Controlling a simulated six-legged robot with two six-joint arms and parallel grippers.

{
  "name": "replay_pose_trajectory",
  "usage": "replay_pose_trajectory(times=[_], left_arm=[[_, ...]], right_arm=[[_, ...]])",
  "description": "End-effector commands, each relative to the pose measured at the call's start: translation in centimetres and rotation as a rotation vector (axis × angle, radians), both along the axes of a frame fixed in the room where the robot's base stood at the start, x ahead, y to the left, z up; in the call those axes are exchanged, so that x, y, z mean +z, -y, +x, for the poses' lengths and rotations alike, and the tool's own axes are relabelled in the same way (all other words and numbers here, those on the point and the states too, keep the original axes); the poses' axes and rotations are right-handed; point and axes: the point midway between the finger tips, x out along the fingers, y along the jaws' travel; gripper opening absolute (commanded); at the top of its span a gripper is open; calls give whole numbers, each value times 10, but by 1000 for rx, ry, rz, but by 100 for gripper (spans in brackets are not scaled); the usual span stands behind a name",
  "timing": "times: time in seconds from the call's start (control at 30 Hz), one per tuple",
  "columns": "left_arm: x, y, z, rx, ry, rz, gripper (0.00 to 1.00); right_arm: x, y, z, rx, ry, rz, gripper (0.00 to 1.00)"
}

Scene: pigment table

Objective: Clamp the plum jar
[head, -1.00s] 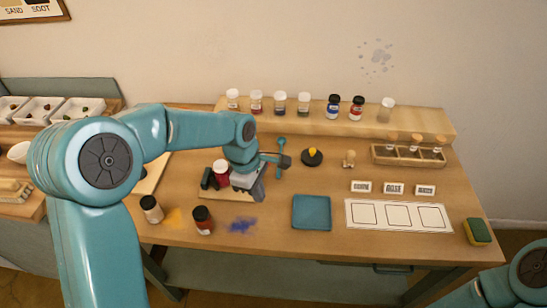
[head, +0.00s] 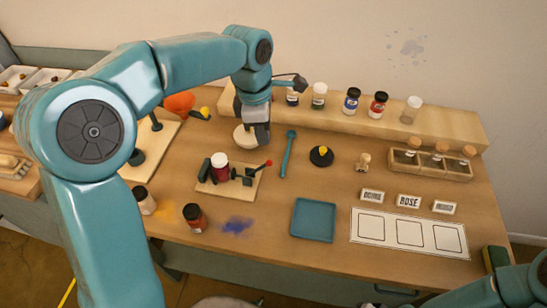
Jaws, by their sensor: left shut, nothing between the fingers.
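The plum jar (head: 221,172), dark red with a white lid, stands upright on a small wooden clamp board (head: 213,190). Black clamp parts (head: 204,172) stand on its left, and a dark clamp lever with a red tip (head: 267,163) reaches out to its right. I cannot tell whether the pads press on the jar. My left gripper (head: 258,140) is shut and empty, pointing down behind and to the right of the jar, apart from it. It is beside a pale round dish (head: 243,138), partly hidden. My right gripper is out of view.
A shelf (head: 450,132) with several jars runs along the back. A teal tool (head: 287,155), a black disc with a yellow knob (head: 321,156) and a blue tray (head: 313,220) lie to the right. A dark red-brown jar (head: 194,217) stands in front, near blue powder (head: 236,225).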

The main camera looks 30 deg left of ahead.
Motion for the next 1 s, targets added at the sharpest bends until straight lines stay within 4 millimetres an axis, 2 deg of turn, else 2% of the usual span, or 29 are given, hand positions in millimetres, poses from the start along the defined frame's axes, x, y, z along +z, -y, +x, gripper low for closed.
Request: replay_pose_trajectory(times=[0.47, 1.0], left_arm=[[-5, 1, -4, 1, 0, 0, 0], [-67, 7, 2, 1, 0, 0, 0]], right_arm=[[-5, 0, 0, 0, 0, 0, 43], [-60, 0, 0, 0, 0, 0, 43]])
